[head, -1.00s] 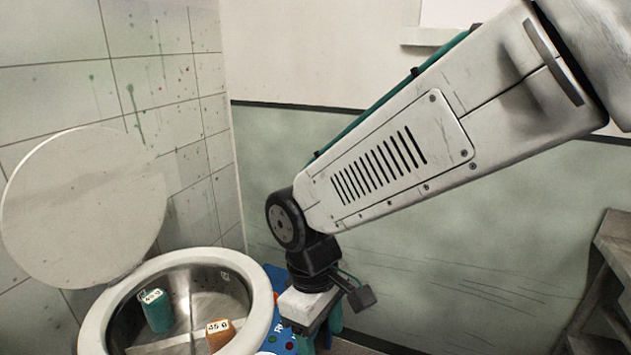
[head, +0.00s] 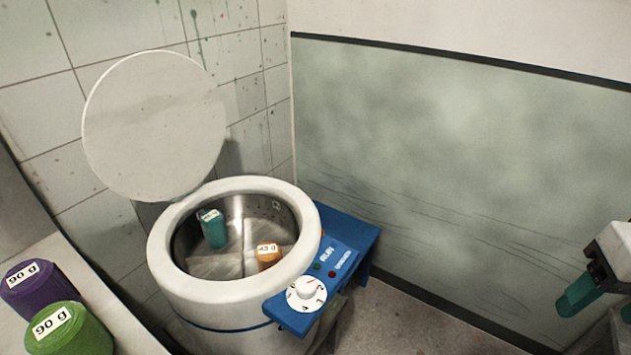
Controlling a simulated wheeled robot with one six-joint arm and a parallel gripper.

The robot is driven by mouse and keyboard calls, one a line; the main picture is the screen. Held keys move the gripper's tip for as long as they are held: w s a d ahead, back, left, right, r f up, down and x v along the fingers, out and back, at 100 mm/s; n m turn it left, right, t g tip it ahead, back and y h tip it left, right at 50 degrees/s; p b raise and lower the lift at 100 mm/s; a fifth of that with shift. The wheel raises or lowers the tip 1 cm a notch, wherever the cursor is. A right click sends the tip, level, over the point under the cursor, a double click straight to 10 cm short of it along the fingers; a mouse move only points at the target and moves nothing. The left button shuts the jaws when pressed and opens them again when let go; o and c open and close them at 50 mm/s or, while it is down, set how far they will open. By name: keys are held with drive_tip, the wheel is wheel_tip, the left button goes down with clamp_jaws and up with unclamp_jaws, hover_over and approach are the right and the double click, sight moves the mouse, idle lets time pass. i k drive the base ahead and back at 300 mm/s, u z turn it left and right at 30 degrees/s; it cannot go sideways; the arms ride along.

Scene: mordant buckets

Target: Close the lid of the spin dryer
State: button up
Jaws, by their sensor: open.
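The spin dryer (head: 168,258) is a round white tub with a steel drum. Its round pale lid (head: 155,125) stands raised, tilted back toward the tiled wall behind the tub. Inside the drum are a teal labelled block (head: 213,232) at the back left and an orange labelled block (head: 268,258) at the front right, with pale dividers between. My gripper (head: 603,304) is at the right edge, partly cut off. Its teal fingers are apart and empty, well to the right of the dryer and lid.
A blue control panel (head: 350,245) with a white dial (head: 306,293) juts from the dryer's right side. A purple 90 g block (head: 42,292) and a green 90 g block (head: 68,332) stand on a pale counter (head: 130,338) at the lower left. Free floor lies right of the dryer.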

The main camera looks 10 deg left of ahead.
sight(152, 125)
drive_tip(key=z, duration=0.25)
drive_tip(key=i, duration=0.25)
drive_tip(key=u, duration=2.45)
